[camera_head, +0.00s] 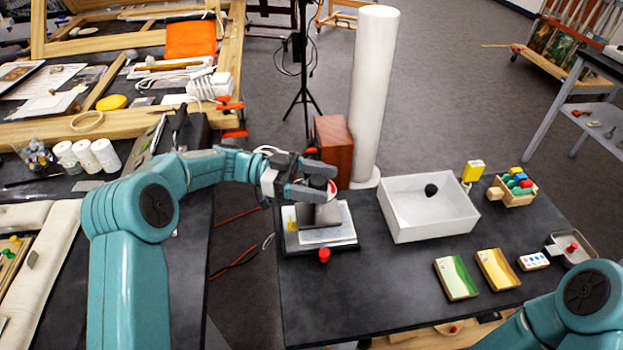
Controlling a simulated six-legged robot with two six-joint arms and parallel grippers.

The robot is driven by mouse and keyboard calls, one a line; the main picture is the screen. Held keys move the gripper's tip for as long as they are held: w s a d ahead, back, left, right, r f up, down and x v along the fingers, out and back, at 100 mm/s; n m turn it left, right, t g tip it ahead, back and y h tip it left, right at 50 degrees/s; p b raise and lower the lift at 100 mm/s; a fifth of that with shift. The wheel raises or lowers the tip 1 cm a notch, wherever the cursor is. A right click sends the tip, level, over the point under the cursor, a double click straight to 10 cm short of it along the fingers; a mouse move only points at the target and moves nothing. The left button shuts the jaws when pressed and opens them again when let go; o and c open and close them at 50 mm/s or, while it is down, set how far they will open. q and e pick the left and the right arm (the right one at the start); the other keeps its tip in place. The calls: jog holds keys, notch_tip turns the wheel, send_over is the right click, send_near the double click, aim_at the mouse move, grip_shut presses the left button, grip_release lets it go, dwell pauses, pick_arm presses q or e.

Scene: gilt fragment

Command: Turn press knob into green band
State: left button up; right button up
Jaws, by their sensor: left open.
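The press stands at the left back of the dark table, with a grey body (312,218) on a pale plate (325,236). At its top, a small knob with a bit of red (331,188) shows between the fingers of my left gripper (328,182). The fingers are apart, around or just beside the knob; contact cannot be told. The gripper hides most of the knob, and no green band can be made out on the press. A red cap (324,256) sits at the press's front edge. My right arm shows at the bottom right, but its gripper is out of view.
A white open bin (428,232) with a black lump (431,190) is right of the press. A green-striped block (456,278) and an orange one (497,270) lie in front. A brown box (334,148) and white column (374,90) stand behind. The table's front middle is clear.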

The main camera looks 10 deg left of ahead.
pick_arm(q)
jog(key=a+b, duration=0.1)
jog(key=a, duration=1.5)
jog(key=shift+w, duration=0.4)
